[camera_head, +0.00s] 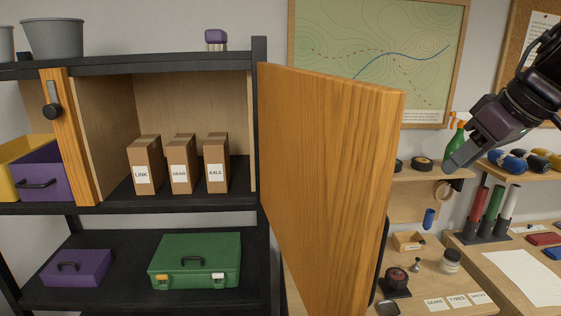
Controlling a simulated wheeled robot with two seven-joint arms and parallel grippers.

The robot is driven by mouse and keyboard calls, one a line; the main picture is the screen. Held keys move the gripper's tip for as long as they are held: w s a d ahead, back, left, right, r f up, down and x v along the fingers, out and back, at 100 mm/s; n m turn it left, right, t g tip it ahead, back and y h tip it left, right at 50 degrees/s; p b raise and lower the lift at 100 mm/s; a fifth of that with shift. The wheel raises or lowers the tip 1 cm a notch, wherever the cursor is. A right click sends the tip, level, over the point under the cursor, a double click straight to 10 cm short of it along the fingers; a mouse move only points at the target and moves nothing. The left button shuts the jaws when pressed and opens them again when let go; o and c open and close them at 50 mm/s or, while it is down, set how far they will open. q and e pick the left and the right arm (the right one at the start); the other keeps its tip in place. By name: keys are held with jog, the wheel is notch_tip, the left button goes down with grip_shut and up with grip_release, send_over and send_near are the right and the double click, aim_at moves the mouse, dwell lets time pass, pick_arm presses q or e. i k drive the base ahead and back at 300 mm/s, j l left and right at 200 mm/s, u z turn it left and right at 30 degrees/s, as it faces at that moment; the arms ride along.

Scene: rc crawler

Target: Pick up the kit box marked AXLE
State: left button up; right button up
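The kit box marked AXLE (216,163) is a brown cardboard box with a white label. It stands upright on the cabinet shelf (236,198), rightmost of three similar boxes. The box marked LINK (145,165) is leftmost. The middle box (181,164) has a label too small to read surely. My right gripper (453,163) is at the upper right, outside the cabinet, with the wooden door between it and the boxes. It points down and left, and its finger gap cannot be made out. My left gripper is not in view.
The wooden door (325,170) stands open toward me, right of the boxes. Another wooden panel with a dark knob (67,140) is at left. Below are a green case (195,262) and a purple box (77,267). A cluttered workbench (470,301) is at right.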

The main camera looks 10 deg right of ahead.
aim_at(216, 150)
jog(key=z, duration=0.45)
jog(key=j+z, duration=0.15)
jog(key=z, duration=0.8)
jog(key=j+z, duration=0.15)
jog(key=z, duration=0.8)
jog(key=j+z, duration=0.1)
jog(key=z, duration=0.35)
jog(key=k+z, duration=0.1)
jog(key=z, duration=0.85)
jog(key=k, duration=1.1)
jog(key=k+z, duration=0.4)
jog(key=k+j+u, duration=0.1)
jog(key=u, duration=0.35)
jog(key=k+j+u, duration=0.1)
jog(key=u, duration=0.4)
jog(key=j+u, duration=0.1)
jog(key=u, duration=0.35)
jog(key=k+j+u, duration=0.1)
jog(key=u, duration=0.4)
jog(key=j+u, duration=0.25)
jog(key=u, duration=0.2)
jog(key=j+u, duration=0.15)
jog(key=u, duration=0.3)
jog(key=i+j+u, duration=0.1)
jog(key=u, duration=0.2)
jog(key=i+j+u, duration=0.1)
jog(key=u, duration=0.15)
